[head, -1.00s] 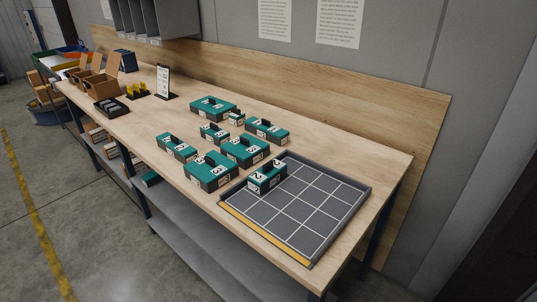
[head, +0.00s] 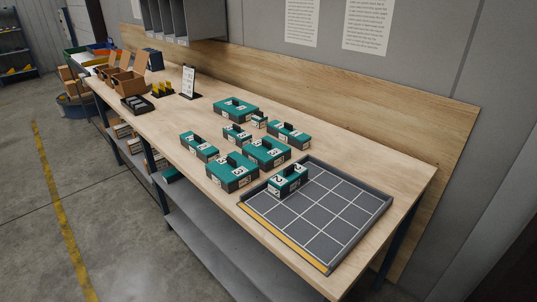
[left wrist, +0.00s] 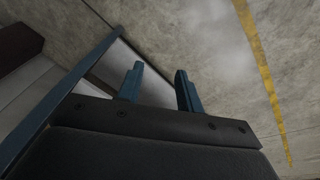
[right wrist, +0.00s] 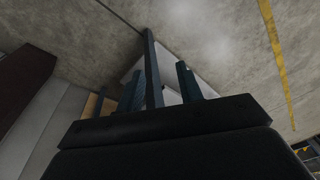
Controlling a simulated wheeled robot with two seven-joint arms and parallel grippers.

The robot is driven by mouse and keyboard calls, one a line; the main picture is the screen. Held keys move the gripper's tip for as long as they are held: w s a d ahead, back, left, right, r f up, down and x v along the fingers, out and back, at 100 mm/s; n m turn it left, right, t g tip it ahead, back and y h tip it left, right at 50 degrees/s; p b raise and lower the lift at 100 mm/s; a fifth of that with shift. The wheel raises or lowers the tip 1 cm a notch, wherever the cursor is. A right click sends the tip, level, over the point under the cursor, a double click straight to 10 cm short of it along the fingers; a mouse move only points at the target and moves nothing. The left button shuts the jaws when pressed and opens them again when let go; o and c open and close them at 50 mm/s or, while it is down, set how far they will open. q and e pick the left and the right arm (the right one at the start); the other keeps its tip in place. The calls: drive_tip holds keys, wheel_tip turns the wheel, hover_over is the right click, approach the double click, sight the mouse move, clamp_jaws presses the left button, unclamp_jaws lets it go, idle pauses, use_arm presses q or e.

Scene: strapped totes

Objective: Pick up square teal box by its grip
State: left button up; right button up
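Several teal-topped boxes with dark sides, black grips and white number labels stand on the workbench in the head view. Two broad, roughly square ones are at the front (head: 232,173) and just behind it (head: 267,152); a wide one (head: 236,109) is at the back. I cannot tell for certain which is the square one meant. A narrower teal box (head: 287,181) stands in the gridded tray (head: 335,222). My left gripper (left wrist: 160,88) is open and empty in the left wrist view. My right gripper (right wrist: 160,86) is open and empty in its wrist view. Neither shows in the head view.
Long and small teal boxes (head: 199,147) stand close around the broad ones. A clipboard stand (head: 189,82), a black tray (head: 137,105) and cardboard bins (head: 128,80) are farther left. The wooden workbench (head: 385,160) is clear behind the gridded tray.

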drive_tip(key=shift+s, duration=0.1)
drive_tip(key=shift+s+f, duration=0.15)
drive_tip(key=shift+s, duration=0.2)
